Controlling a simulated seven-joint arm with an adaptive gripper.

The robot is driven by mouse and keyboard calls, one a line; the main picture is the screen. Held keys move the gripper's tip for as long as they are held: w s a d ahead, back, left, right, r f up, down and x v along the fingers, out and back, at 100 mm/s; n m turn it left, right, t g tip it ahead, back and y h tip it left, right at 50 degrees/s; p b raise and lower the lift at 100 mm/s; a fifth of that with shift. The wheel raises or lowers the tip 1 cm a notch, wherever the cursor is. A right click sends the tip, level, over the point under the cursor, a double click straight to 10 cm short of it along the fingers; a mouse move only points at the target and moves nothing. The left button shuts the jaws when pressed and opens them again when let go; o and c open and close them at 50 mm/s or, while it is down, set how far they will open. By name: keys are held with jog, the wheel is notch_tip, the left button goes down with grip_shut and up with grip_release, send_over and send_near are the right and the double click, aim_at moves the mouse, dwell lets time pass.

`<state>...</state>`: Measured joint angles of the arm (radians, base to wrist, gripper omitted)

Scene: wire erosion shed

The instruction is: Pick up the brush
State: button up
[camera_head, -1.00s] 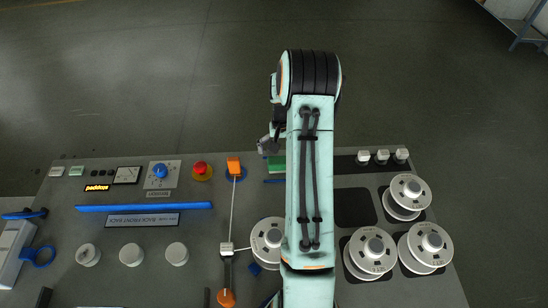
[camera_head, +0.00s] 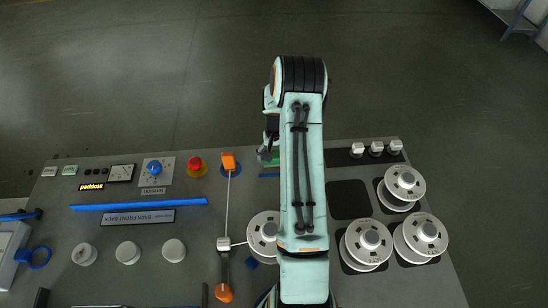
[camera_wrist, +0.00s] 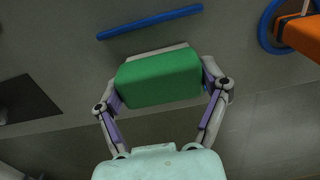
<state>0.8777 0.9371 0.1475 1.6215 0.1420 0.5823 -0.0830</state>
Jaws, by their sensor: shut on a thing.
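The brush (camera_wrist: 160,77) shows in the wrist view as a green block with a pale strip along its far side. My gripper (camera_wrist: 163,72) has one finger against each end of it, shut on it. In the head view only a small green part of the brush (camera_head: 269,156) shows, at the back edge of the panel. My arm hides the rest, and most of my gripper there. I cannot tell how high the brush is above the panel.
A blue bar (camera_wrist: 150,22) lies just beyond the brush. An orange block (camera_head: 229,161) on a blue ring stands left of it, near a red button (camera_head: 194,165). White spools (camera_head: 366,244) stand at the right. A dark square recess (camera_head: 348,200) is empty.

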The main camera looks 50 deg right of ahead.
jog(key=shift+r, duration=0.4)
notch_tip(320, 180, up, 3)
jog(key=shift+s+a+f, duration=0.1)
jog(key=s+a+r, duration=0.9)
jog(key=a, duration=0.1)
jog(key=shift+s+r, duration=0.2)
jog(key=shift+s, duration=0.15)
jog(key=shift+d, duration=0.1)
